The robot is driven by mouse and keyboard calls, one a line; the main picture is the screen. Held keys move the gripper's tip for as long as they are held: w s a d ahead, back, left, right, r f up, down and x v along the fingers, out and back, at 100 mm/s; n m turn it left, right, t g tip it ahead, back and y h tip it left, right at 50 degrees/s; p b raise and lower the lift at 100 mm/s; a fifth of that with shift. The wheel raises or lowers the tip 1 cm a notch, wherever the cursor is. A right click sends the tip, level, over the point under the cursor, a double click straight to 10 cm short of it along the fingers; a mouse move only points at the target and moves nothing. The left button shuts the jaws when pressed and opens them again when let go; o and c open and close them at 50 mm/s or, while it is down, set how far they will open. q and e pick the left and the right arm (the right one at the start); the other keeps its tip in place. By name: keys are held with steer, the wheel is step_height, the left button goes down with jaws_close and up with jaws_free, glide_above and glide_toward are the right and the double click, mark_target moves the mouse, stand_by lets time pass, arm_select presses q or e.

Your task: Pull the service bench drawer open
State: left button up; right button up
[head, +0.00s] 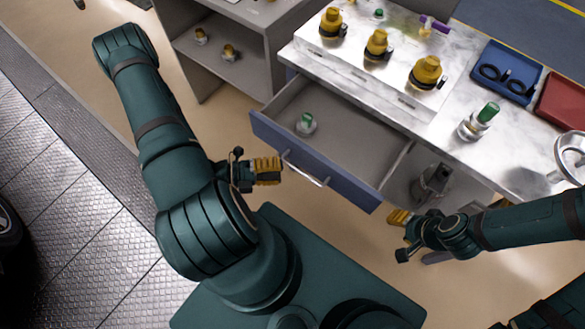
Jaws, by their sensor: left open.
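The service bench drawer (352,188) has a blue front and a grey inside, and it stands pulled out from the bench. A pale bar handle (306,174) runs along its front. A small green-topped item (306,123) is inside the drawer near its left side. My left gripper (280,170) has yellow fingers and is open. It is just left of the handle, in front of the drawer, and I cannot tell whether it touches the handle. My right gripper (398,217) is near the drawer's right end. Its fingers are partly hidden, so its opening is unclear.
The marble bench top (455,140) holds a raised board with several yellow-capped fittings (377,44), a green-topped bottle (480,120), a blue tray (507,70) and a red tray (565,102). A grey shelf unit (225,62) stands left. Tan floor lies below the drawer.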

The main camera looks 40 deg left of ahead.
arm_select(q)
steer(key=v, duration=0.5)
steer(key=shift+s+a, duration=0.25)
steer(key=shift+s, duration=0.1)
stand_by(0.3)
